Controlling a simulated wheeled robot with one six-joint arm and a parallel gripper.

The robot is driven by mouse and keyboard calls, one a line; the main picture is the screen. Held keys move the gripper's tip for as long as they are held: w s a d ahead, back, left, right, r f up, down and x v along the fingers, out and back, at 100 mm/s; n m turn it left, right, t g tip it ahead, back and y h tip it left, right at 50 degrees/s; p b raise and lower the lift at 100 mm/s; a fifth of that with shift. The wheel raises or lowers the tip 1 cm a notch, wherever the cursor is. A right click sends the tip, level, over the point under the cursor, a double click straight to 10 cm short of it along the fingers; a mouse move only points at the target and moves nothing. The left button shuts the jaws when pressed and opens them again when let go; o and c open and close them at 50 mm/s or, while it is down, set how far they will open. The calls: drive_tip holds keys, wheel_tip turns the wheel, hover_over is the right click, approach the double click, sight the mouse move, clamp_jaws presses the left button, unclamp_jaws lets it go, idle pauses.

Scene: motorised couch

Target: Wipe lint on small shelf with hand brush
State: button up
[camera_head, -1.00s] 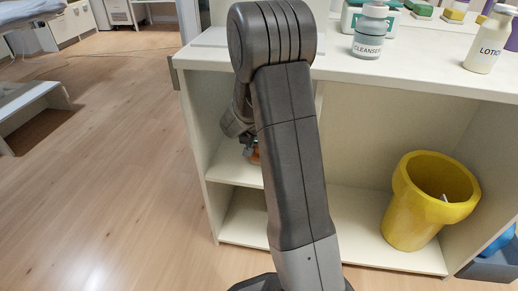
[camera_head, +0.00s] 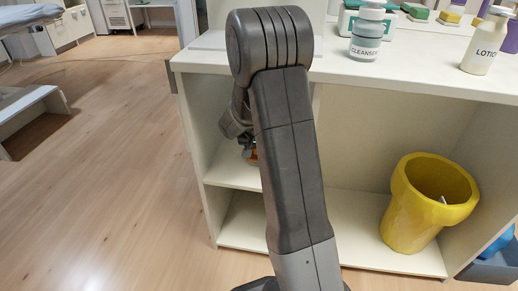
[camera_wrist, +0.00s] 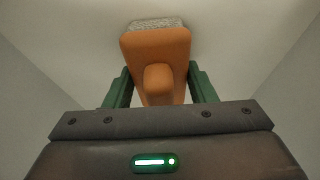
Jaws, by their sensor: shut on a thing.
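An orange hand brush (camera_wrist: 157,50) with a rounded handle and a speckled grey bristle end is in my gripper (camera_wrist: 160,82). The green fingers are shut on it from both sides. The bristle end points away from my wrist, towards pale shelf surfaces; I cannot tell whether it touches them. In the head view, a small orange part of the brush (camera_head: 251,156) shows behind my arm, inside the left compartment above the small shelf (camera_head: 232,175). My arm hides most of this compartment. I cannot make out any lint apart from the bristles.
The compartment's walls stand close on both sides in the wrist view. A counter top (camera_head: 400,72) lies above, with a cleanser bottle (camera_head: 368,35) and a lotion bottle (camera_head: 486,42). The wooden floor (camera_head: 110,170) at left is clear.

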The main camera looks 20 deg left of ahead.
drive_tip(key=shift+s+d+f, duration=0.2)
drive_tip(key=shift+s, duration=0.25)
drive_tip(key=shift+s+d+f, duration=0.15)
drive_tip(key=shift+s+f, duration=0.05)
drive_tip(key=shift+s, duration=0.25)
drive_tip(key=shift+r, duration=0.1)
drive_tip(key=shift+w+a+r+p, duration=0.1)
drive_tip(key=shift+r+p, duration=1.85)
drive_tip(key=shift+r, duration=1.15)
